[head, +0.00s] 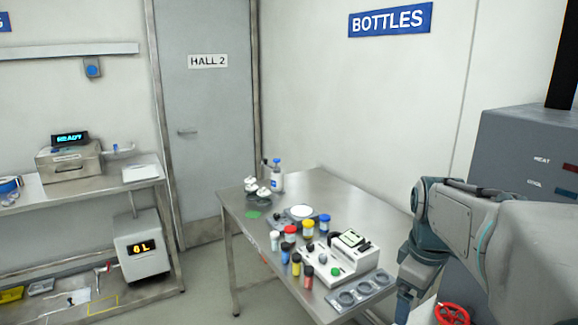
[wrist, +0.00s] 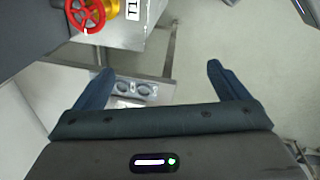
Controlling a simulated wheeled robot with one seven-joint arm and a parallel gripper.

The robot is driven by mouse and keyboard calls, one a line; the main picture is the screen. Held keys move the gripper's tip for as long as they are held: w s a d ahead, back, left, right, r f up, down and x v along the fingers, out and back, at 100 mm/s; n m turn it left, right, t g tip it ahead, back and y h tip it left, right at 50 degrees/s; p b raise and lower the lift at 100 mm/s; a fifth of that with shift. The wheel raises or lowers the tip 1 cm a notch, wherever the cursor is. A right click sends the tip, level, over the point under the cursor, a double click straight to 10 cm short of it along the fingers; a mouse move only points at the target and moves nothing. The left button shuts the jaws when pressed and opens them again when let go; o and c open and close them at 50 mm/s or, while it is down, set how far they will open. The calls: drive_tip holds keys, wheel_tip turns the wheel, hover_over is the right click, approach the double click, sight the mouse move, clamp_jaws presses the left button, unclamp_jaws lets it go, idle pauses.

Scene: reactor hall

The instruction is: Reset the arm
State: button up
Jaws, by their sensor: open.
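My arm reaches in from the right of the head view, bent downward beside the right end of the steel table (head: 330,188). In the wrist view my gripper (wrist: 160,78) shows with its two dark blue fingers wide apart. Nothing is between the fingers except the view of the floor and table edge beyond. In the head view only part of the gripper shows, low at the right, and its fingertips are hard to make out. A grey tray with round holes (head: 362,291) lies on the table's near right corner, and it also shows beyond the left finger in the wrist view (wrist: 135,88).
The table carries several coloured-cap bottles (head: 308,230), a white device with a green button (head: 340,262) and a white-labelled bottle (head: 277,180). A grey cabinet (head: 530,150) and a red valve wheel (head: 452,314) stand close to my arm. A shelf bench (head: 80,184) is at left.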

drive_tip(key=s+a+f+m+t, duration=0.1)
drive_tip(key=s+a+f+m, duration=0.5)
drive_tip(key=s, duration=0.5)
drive_tip(key=shift+a+m+t+y, duration=0.4)
drive_tip(key=shift+a+m, duration=0.9)
drive_tip(key=shift+a, duration=0.1)
